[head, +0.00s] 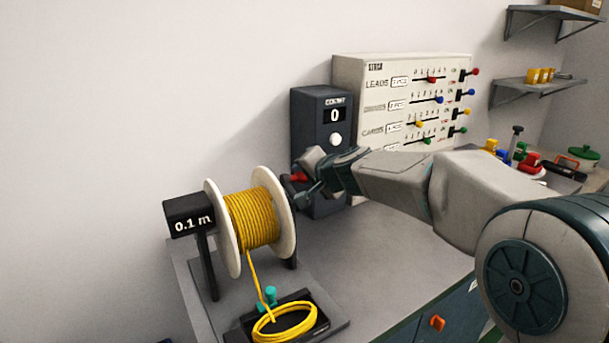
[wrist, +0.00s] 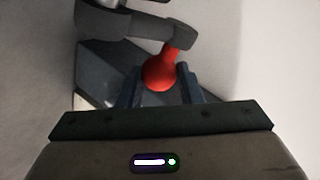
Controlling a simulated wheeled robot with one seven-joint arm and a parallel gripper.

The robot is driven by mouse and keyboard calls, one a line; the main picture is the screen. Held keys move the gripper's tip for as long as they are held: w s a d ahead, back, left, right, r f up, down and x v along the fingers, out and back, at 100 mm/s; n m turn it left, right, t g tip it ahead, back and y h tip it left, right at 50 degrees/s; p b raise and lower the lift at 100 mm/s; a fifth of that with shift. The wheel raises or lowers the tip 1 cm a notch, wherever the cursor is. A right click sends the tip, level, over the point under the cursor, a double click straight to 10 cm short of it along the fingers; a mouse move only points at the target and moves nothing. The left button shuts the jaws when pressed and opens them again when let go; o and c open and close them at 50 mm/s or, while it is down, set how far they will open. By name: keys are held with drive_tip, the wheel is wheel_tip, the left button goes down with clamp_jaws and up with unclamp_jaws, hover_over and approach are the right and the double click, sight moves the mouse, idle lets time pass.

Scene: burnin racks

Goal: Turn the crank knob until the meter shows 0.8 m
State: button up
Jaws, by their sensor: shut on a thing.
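The meter (head: 190,219) is a black box at the left of the spool, and it reads 0.1 m. The spool (head: 252,217) has white flanges and is wound with yellow cord. The red crank knob (head: 299,177) is at the right side of the spool, partly hidden by my gripper (head: 308,187). In the wrist view the knob (wrist: 160,73) sits between the two fingers of my gripper (wrist: 159,88), which is shut on it. A dark crank arm (wrist: 135,22) shows beyond the knob.
A dark counter box (head: 321,109) showing 0 stands behind my gripper. A pale panel (head: 358,70) with coloured sliders stands at the back. A yellow cord coil (head: 285,333) lies before the spool beside a teal peg (head: 270,294). Bare bench top (head: 385,250) lies right of the spool.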

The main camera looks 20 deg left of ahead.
drive_tip(key=shift+w+a+f, duration=0.2)
drive_tip(key=shift+f, duration=0.6)
drive_tip(key=shift+f+b, duration=0.1)
drive_tip(key=shift+b, duration=0.3)
wheel_tip(320, 180, down, 2)
drive_tip(key=b, duration=0.2)
drive_tip(key=shift+w+f+b, duration=0.1)
drive_tip(key=shift+f+b, duration=0.1)
drive_tip(key=shift+b, duration=0.1)
drive_tip(key=shift+f, duration=0.1)
drive_tip(key=shift+s+d+f+b, duration=0.15)
drive_tip(key=shift+f+b, duration=0.4)
drive_tip(key=shift+b, duration=0.25)
drive_tip(key=shift+s+d+f+b, duration=0.15)
drive_tip(key=shift+f+b, duration=0.4)
drive_tip(key=shift+b, duration=0.25)
drive_tip(key=shift+f, duration=0.15)
